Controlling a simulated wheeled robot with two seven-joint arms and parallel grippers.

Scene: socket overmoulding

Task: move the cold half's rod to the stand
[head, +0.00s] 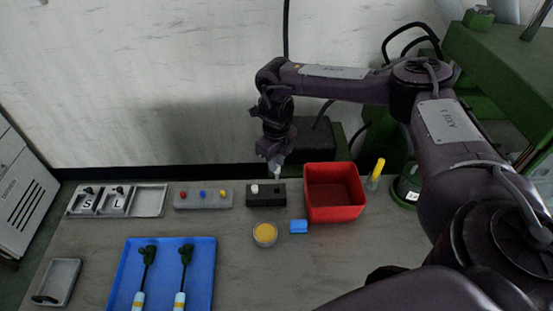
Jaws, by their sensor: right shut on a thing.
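My right gripper (276,164) points down above the black block (266,198), which looks like the stand. It is shut on a small pale piece (277,173), apparently a rod, most of which the fingers hide. The piece is over the right part of the block; I cannot tell whether its lower end is in the block or just above it. A white-topped piece (255,188) stands at the left of the same block. I cannot tell which part is the cold half. My left gripper is not in view.
A red bin (334,214) stands right of the block, with a yellow-topped marker (376,172) beyond. A grey block with coloured knobs (203,205) is left. A yellow-filled dish (265,234) and blue piece (299,226) lie in front.

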